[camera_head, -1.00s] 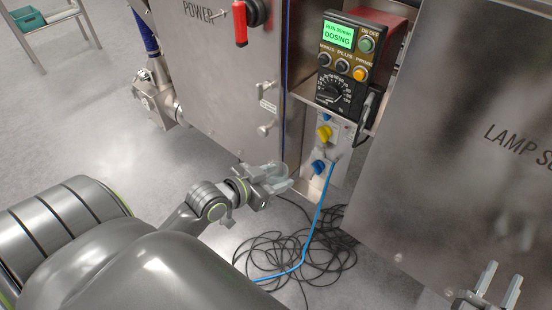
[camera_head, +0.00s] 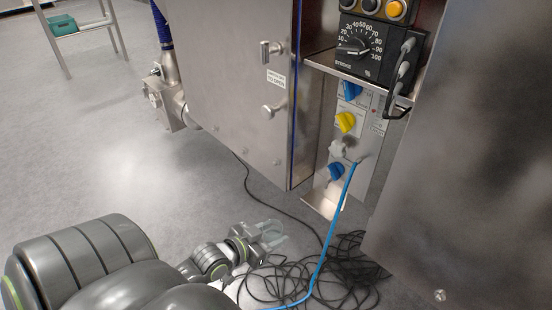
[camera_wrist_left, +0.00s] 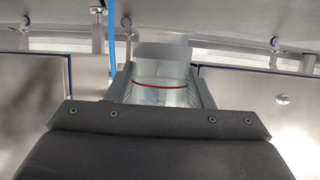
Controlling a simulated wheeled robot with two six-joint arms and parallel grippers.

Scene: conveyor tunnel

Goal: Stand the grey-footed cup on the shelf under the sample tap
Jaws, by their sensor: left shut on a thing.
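My left gripper (camera_head: 268,234) is shut on a clear cup, low in front of the tap panel. In the left wrist view the cup (camera_wrist_left: 162,92) sits between the fingers and shows a red line around it. Its foot is hidden behind the gripper body. In the head view the cup is hard to tell from the fingers. A small metal shelf (camera_head: 322,203) juts out at the panel's bottom, up and right of the gripper in the picture and apart from it. My right gripper is out of view.
A blue hose (camera_head: 327,237) runs down from the panel beside the shelf. Black cables (camera_head: 350,272) lie coiled on the floor. Steel cabinets (camera_head: 232,85) flank the panel. Yellow (camera_head: 346,122) and other knobs sit higher. Open floor lies at left.

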